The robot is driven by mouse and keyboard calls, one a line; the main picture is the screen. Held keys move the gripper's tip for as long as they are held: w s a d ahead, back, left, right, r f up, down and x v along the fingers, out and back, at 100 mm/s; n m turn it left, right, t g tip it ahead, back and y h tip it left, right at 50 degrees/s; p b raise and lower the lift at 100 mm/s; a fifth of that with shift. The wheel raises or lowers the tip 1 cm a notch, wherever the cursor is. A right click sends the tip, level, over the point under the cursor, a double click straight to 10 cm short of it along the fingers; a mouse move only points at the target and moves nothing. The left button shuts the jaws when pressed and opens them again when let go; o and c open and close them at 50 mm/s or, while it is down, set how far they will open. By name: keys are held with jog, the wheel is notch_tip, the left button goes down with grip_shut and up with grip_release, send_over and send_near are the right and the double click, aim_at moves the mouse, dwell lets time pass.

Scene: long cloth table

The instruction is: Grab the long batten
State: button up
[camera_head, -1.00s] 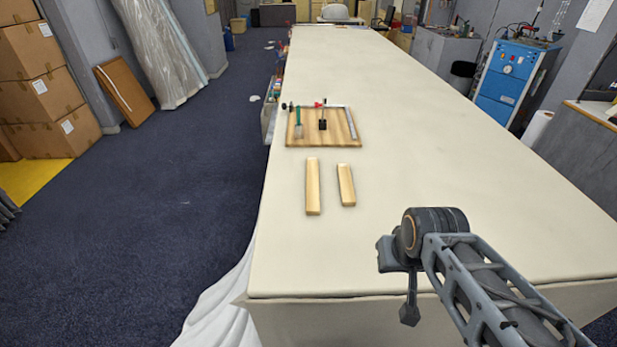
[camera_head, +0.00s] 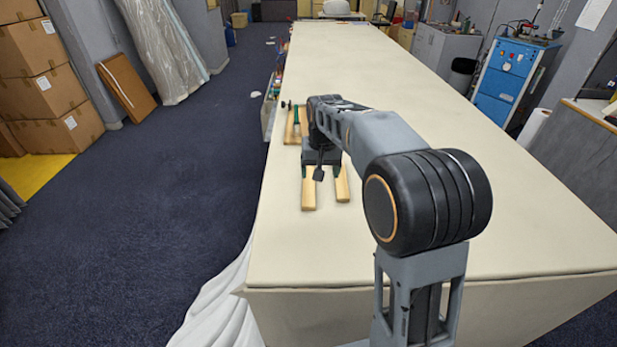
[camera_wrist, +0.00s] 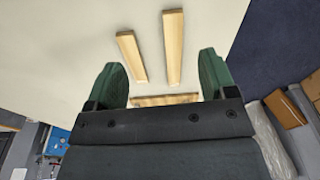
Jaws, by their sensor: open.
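The long batten (camera_head: 309,195) is a pale wooden strip lying flat on the table, left of a shorter batten (camera_head: 342,190). In the wrist view the long batten (camera_wrist: 173,46) is the right one and the shorter batten (camera_wrist: 131,54) the left one. My gripper (camera_head: 321,173) is over the far ends of both battens in the head view and hides those ends. In the wrist view my gripper (camera_wrist: 162,78) has its green fingers spread wide, with nothing held between them. Both battens show beyond the fingers. I cannot tell its exact height above the table.
A wooden board (camera_head: 291,127) with tools lies past the battens, mostly hidden by my arm; its edge shows between the fingers in the wrist view (camera_wrist: 165,100). The cloth table (camera_head: 430,120) is clear to the right. Its left edge drops to dark carpet (camera_head: 150,210).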

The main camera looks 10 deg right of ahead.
jog(key=w+f+m+g+p, duration=0.1)
jog(key=w+f+p, duration=0.1)
jog(key=w+f, duration=0.6)
send_over(309, 198)
notch_tip(309, 198, down, 6)
jog(key=shift+r, duration=0.2)
jog(key=shift+f+p, duration=1.25)
jog(key=shift+f, duration=1.9)
jog(key=shift+c, duration=0.3)
jog(key=c, duration=0.9)
jog(key=shift+c, duration=0.6)
jog(key=shift+w+r, duration=0.1)
jog(key=shift+r, duration=0.05)
